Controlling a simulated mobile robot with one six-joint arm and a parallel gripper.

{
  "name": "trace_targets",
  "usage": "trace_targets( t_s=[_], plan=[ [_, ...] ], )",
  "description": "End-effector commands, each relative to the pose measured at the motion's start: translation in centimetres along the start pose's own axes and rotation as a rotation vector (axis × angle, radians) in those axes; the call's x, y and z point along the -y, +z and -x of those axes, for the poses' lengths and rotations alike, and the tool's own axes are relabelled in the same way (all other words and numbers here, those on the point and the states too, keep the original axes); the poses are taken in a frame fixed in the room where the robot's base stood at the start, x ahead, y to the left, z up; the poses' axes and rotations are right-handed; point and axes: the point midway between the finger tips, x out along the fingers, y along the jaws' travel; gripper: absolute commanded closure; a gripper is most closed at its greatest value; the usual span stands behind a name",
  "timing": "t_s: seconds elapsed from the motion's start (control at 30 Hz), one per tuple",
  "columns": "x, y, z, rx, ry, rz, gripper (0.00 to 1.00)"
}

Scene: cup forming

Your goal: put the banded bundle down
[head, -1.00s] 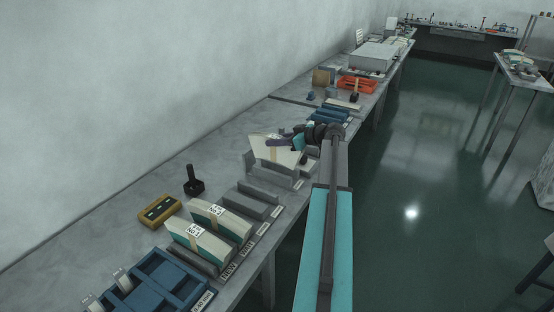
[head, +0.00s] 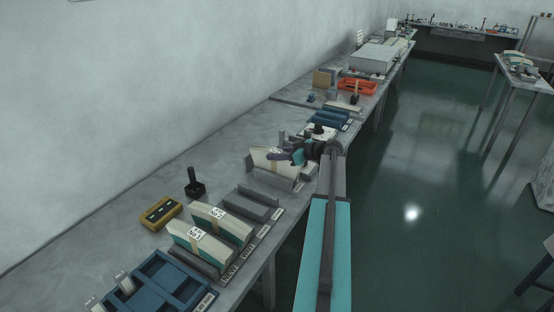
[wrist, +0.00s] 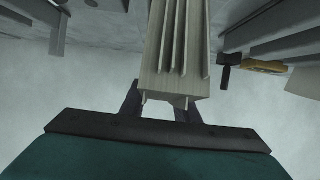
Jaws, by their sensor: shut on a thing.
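The banded bundle (head: 262,158) is a fan-shaped stack of cream sheets with a tan paper band. My gripper (head: 286,157) is shut on it from the right in the head view. The bundle stands upright within a grey holder (head: 272,183), behind its low front wall. I cannot tell whether its lower edge rests on the holder's floor. In the wrist view the bundle (wrist: 172,75) shows edge-on as pale layered sheets, between the two dark fingers of my gripper (wrist: 160,108).
Nearer on the bench are an empty grey holder (head: 250,208), two other banded bundles with white labels (head: 222,226), a blue tray (head: 172,280), a black stamp (head: 195,187) and a yellow block (head: 161,214). Blue trays (head: 330,118) and an orange tray (head: 357,87) lie beyond.

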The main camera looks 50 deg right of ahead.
Motion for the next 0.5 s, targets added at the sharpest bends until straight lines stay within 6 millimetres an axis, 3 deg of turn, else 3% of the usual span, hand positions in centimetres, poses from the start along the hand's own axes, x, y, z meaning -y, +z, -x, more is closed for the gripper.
trace_targets(
  t_s=[0.23, 0.5],
  plan=[
    [-0.1, 1.7, -0.7, -0.002, 0.000, -0.001, 1.00],
    [-0.1, 2.0, -0.8, -0.002, 0.001, 0.001, 1.00]
  ],
)
